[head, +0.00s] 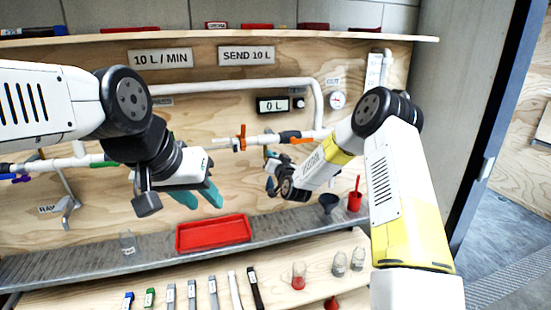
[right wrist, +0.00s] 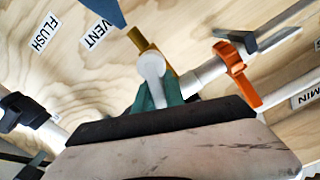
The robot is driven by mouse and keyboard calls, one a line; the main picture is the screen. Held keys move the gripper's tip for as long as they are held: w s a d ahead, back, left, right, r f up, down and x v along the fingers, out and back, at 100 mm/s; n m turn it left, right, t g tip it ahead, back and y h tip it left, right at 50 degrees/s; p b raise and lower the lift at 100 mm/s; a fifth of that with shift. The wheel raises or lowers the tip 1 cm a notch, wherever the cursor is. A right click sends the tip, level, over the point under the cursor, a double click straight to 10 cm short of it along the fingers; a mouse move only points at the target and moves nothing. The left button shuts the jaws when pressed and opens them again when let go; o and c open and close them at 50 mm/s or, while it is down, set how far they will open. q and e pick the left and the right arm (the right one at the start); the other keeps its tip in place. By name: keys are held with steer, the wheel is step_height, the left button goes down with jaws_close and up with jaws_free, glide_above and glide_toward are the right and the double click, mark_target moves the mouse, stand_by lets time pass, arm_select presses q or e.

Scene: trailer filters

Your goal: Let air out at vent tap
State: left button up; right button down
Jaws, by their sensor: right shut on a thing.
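The vent tap (right wrist: 152,68) is a grey-white rounded piece with a brass part behind it, under the "VENT" label (right wrist: 95,35) in the right wrist view. My right gripper (right wrist: 158,95) has its green fingers around the grey piece and is shut on it. In the head view my right gripper (head: 272,168) is at the pipework on the plywood wall, and the tap there is mostly hidden by it. My left gripper (head: 203,195) is open and empty, with its teal fingers apart, above the shelf and left of the red tray.
An orange tap handle (right wrist: 235,72) sits on the pipe close to my right gripper. The red tray (head: 213,233) and a clear glass (head: 127,242) stand on the grey shelf (head: 80,262). A dark funnel (head: 328,203) and a red cup (head: 354,202) stand at right. The display (head: 272,105) reads 0 L.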

steer(key=shift+s+a+n, duration=0.15)
steer(key=shift+a+n, duration=0.2)
steer(key=shift+n, duration=0.85)
steer(key=c, duration=1.4)
jaws_free()
steer(key=v, duration=0.7)
steer(key=shift+s, duration=0.35)
steer(key=shift+r, duration=0.2)
